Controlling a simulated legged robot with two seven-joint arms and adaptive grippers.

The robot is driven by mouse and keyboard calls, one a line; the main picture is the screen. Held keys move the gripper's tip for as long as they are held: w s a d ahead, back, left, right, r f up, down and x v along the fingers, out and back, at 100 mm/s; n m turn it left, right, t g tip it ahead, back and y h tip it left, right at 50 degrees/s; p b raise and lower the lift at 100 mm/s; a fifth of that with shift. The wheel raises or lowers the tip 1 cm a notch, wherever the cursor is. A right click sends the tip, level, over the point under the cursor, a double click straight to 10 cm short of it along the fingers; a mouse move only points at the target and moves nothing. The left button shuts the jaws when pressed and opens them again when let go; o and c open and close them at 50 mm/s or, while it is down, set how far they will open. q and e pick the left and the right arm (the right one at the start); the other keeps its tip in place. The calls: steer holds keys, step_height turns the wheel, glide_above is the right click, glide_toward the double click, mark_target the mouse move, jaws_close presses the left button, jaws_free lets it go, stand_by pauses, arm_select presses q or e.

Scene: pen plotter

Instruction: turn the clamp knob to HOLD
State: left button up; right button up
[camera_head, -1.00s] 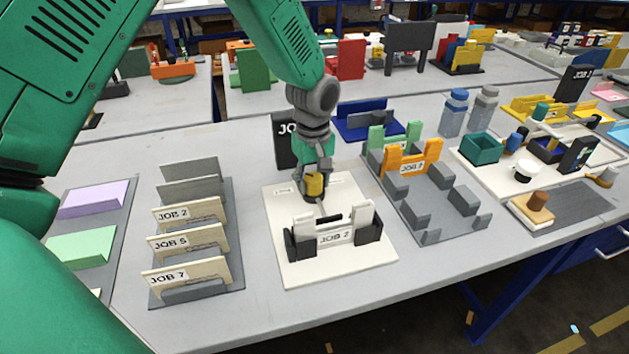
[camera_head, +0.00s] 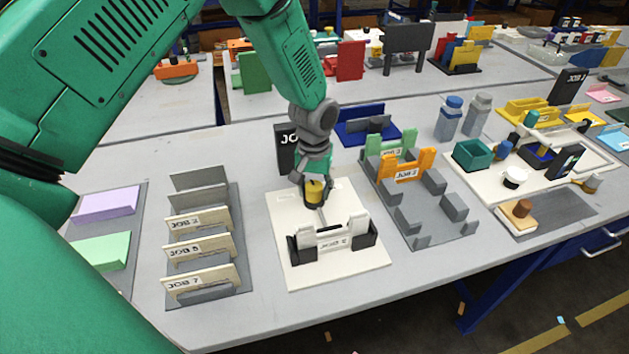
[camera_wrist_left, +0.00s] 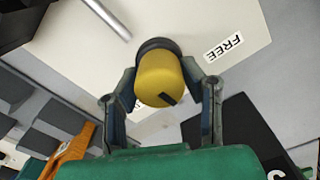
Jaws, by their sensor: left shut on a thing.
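The yellow clamp knob (camera_head: 314,192) stands on a dark collar at the back of a cream base board (camera_head: 290,265). My left gripper (camera_head: 314,185) comes down over the knob and is shut on it. In the left wrist view, the fingers of my gripper (camera_wrist_left: 161,85) sit on both sides of the knob (camera_wrist_left: 160,75). A black mark on the knob points to the lower right there. A FREE label (camera_wrist_left: 225,47) lies on the board, right of the knob. I cannot read a HOLD label.
A rack of JOB cards (camera_head: 203,251) stands to the left. A grey fixture (camera_head: 436,210) with an orange bracket (camera_head: 405,166) stands to the right. A black JOB sign (camera_head: 285,148) stands close behind my gripper. Bare table lies in front of the board.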

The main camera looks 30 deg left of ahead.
arm_select(q)
steer(key=m+p, duration=0.2)
steer(key=m, duration=0.2)
steer(key=shift+m, duration=0.3)
steer(key=m+p, duration=0.2)
steer(key=m, duration=0.3)
steer(key=shift+m, duration=0.3)
steer(key=o, duration=1.1)
steer(key=shift+o, duration=0.2)
